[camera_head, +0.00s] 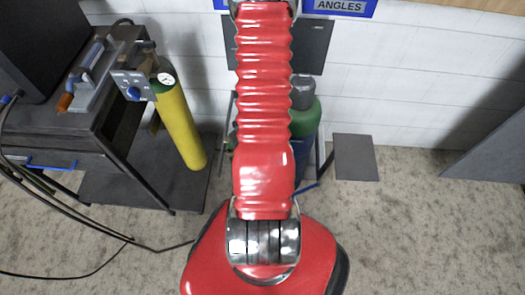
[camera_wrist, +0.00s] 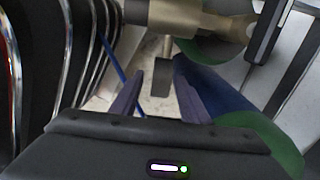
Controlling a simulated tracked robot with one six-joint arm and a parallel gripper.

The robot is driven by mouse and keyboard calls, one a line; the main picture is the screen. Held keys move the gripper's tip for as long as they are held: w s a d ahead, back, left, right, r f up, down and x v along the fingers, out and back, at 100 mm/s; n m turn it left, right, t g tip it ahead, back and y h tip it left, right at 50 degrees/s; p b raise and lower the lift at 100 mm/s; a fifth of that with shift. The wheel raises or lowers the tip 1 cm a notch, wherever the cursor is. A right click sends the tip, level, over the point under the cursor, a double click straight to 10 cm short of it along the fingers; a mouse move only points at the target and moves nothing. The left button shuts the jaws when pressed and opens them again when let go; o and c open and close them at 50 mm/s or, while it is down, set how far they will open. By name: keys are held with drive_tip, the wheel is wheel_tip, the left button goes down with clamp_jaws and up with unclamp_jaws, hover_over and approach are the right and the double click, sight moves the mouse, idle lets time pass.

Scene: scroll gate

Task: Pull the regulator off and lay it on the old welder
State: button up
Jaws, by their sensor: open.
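In the wrist view, a brass-coloured fitting that looks like the regulator (camera_wrist: 180,14) crosses the top, with a stem and dark grey knob (camera_wrist: 160,80) hanging from it. My gripper (camera_wrist: 159,66) is open. Its fingers lie on either side of the knob in the picture; I see no clear contact. A cylinder with a green shoulder (camera_head: 306,112) and blue body stands partly behind my red arm in the head view, which hides the regulator and gripper there. A dark box with a blue-knobbed panel (camera_head: 133,88), at the left, may be the old welder; I cannot tell for sure.
A grey tool with a blue handle (camera_head: 92,82) lies on the left unit. A yellow cylinder (camera_head: 182,125) with a gauge leans beside it. Cables (camera_head: 90,225) trail across the floor at the left. A dark flat plate (camera_head: 355,157) is right of the cylinder.

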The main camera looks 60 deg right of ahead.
drive_tip(key=shift+c, duration=0.5)
clamp_jaws()
idle(0.6)
drive_tip(key=shift+s+a, duration=0.3)
drive_tip(key=shift+a, duration=0.45)
drive_tip(key=shift+s+a, duration=0.25)
drive_tip(key=shift+a, duration=0.45)
drive_tip(key=shift+s+a, duration=0.3)
drive_tip(key=shift+a, duration=0.45)
idle(1.0)
drive_tip(key=shift+w, duration=0.1)
